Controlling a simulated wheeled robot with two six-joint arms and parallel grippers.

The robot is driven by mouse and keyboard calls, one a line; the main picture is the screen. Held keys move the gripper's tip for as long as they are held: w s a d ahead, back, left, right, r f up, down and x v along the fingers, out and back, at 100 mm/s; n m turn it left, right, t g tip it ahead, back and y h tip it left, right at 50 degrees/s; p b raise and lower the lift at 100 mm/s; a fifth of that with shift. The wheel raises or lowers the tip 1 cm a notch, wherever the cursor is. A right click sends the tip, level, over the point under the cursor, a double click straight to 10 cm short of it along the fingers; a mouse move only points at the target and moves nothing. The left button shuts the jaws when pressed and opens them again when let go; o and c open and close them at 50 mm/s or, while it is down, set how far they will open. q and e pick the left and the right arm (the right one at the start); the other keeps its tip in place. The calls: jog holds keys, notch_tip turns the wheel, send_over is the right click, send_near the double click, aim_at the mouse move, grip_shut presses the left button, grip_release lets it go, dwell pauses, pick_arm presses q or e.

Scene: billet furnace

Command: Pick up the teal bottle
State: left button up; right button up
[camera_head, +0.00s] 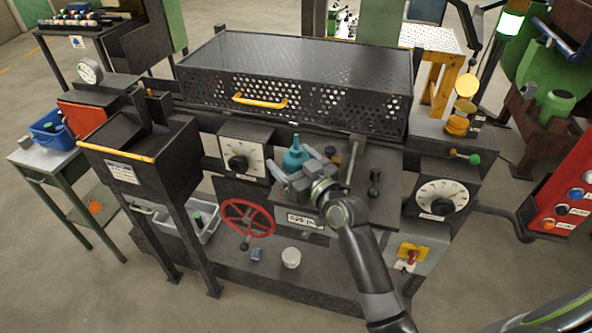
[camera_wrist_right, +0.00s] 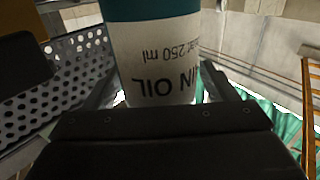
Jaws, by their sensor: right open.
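The teal bottle (camera_head: 294,157) stands upright on the machine's ledge in the head view, with a narrow spout on top. My right gripper (camera_head: 283,176) is at the bottle, its arm coming in from the lower right. In the right wrist view the bottle (camera_wrist_right: 155,50) stands large and close between the two open fingers, its white label with dark print facing the camera. The gripper hides the bottle's lower part in the head view. I cannot tell whether the fingers touch it. My left gripper is not in view.
A perforated black guard with a yellow handle (camera_head: 260,101) is behind the bottle. A red handwheel (camera_head: 247,218) is below left. Dark levers (camera_head: 374,187) stand close on the right. A white round pot (camera_head: 291,257) sits on the lower shelf.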

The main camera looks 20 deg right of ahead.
jog(key=shift+w, duration=0.15)
jog(key=c, duration=1.2)
